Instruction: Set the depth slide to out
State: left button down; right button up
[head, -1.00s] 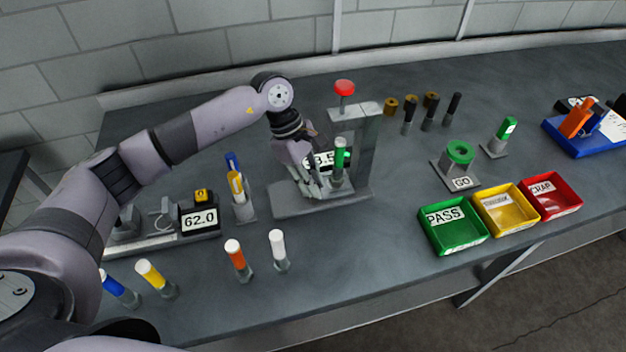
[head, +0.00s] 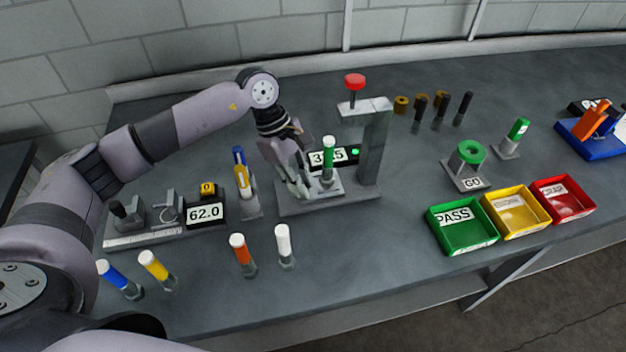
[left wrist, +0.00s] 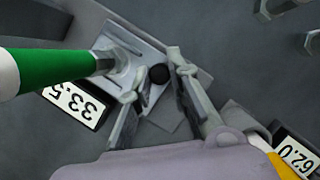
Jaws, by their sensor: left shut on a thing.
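The depth slide (head: 328,187) is a light metal plate on the base of the press (head: 376,140). A green and white tube (head: 328,155) stands upright on it, and shows large at the left of the left wrist view (left wrist: 40,72). My left gripper (head: 302,188) is at the slide's left end. In the left wrist view its fingers (left wrist: 155,85) are on either side of the slide's dark round knob (left wrist: 160,73), shut on it. The press display (left wrist: 75,101) reads 33.5, and a green light is lit beside it. My right gripper is not in view.
Several coloured tubes (head: 284,247) stand in front. Green, yellow and red bins (head: 463,240) are at right. The table between is clear.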

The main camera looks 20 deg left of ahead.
pick_arm(q)
jog(key=shift+a, duration=0.15)
jog(key=c, duration=1.5)
grip_release()
jog(key=v, duration=1.2)
jog(key=shift+r, duration=0.1)
